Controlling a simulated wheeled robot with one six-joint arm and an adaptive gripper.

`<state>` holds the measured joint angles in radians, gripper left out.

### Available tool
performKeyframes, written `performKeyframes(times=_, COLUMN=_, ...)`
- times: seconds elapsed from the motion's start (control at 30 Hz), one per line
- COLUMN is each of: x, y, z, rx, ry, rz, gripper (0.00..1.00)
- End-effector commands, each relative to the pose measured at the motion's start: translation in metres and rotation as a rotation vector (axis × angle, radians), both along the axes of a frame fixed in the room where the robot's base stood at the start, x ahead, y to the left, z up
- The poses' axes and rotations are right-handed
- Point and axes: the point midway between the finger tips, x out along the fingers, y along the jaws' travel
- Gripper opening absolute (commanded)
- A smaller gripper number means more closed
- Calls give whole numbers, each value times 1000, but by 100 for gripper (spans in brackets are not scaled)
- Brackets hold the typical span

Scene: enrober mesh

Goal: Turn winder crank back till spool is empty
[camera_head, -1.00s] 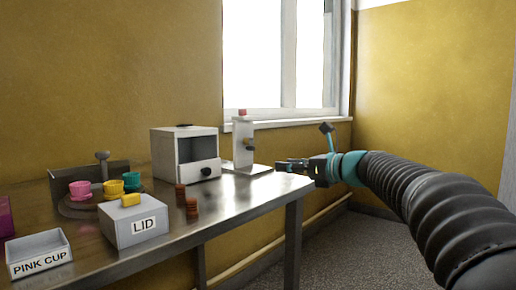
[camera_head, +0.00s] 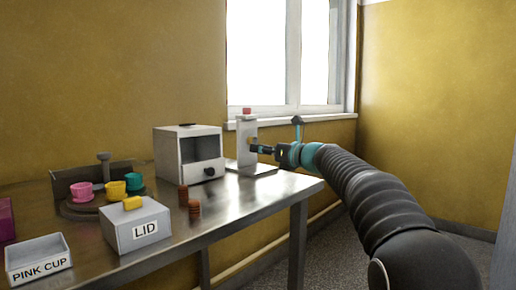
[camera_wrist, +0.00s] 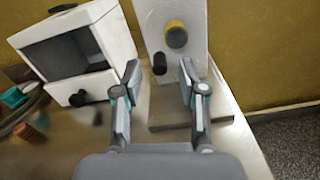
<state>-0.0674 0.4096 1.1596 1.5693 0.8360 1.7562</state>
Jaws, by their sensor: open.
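The winder (camera_head: 245,143) is an upright white plate on a flat base at the back right of the table. It also shows in the wrist view (camera_wrist: 193,35), with a yellow-orange round spool (camera_wrist: 176,38) and a dark crank knob (camera_wrist: 159,64) at its lower left. Whether mesh is on the spool, I cannot tell. My gripper (camera_head: 256,149) is at the winder's front right in the head view. In the wrist view my open gripper (camera_wrist: 160,88) has its two fingers apart, with the crank knob beyond and between their tips. It appears to hold nothing.
A white box with a dark window (camera_head: 163,148) and black knob stands left of the winder. A turntable with pink, yellow and teal cups (camera_head: 116,190), a LID box (camera_head: 120,231), a PINK CUP tray (camera_head: 38,274) and brown discs (camera_head: 194,210) are farther left. The front right tabletop is clear.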

Motion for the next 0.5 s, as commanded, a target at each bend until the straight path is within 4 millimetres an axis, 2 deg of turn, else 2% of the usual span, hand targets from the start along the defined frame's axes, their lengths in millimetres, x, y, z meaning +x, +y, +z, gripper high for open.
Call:
performKeyframes(times=0.2, x=10, y=13, z=0, rx=1, ry=1, rz=0, gripper=41)
performKeyframes(times=0.5, x=11, y=14, z=0, rx=0, ry=0, rz=0, gripper=41)
